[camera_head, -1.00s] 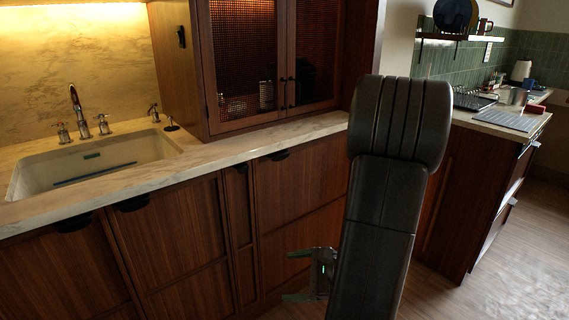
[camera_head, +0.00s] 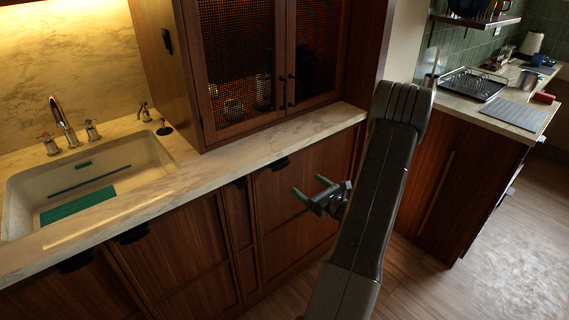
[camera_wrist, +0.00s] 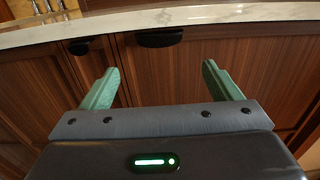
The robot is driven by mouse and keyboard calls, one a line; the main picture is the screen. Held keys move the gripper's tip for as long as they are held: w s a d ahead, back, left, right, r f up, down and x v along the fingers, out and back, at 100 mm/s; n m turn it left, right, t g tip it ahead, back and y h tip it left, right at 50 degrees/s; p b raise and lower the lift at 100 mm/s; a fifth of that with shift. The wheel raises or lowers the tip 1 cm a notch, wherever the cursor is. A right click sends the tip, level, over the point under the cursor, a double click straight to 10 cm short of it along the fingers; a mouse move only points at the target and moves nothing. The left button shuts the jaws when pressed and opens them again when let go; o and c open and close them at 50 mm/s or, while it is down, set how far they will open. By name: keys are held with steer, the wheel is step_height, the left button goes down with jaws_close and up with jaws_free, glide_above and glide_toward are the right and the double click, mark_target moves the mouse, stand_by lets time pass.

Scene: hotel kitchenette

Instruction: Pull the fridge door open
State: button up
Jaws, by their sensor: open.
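No front is plainly marked as a fridge. Wood-panelled doors run under the marble counter, and I cannot tell for sure which is the fridge door. The right wide panel (camera_head: 290,222) has a black handle (camera_head: 281,163) at its top edge; a large black handle (camera_wrist: 160,38) also shows ahead in the wrist view. My gripper (camera_head: 311,188) is open and empty, its green fingers pointing at this panel. In the wrist view my gripper (camera_wrist: 160,80) has its fingers spread below the handle, apart from it. No contact shows.
The marble counter edge (camera_head: 262,149) overhangs the fronts. A narrow panel (camera_head: 240,235) and more handled doors lie left, below the sink (camera_head: 85,183). A glass-fronted cabinet (camera_head: 265,70) stands on the counter. Open floor (camera_head: 470,285) lies to the right.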

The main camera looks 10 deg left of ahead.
mark_target(281, 166)
steer(key=p+x, duration=0.2)
steer(key=x, duration=1)
steer(key=shift+w+a, duration=0.1)
steer(key=shift+a, duration=0.1)
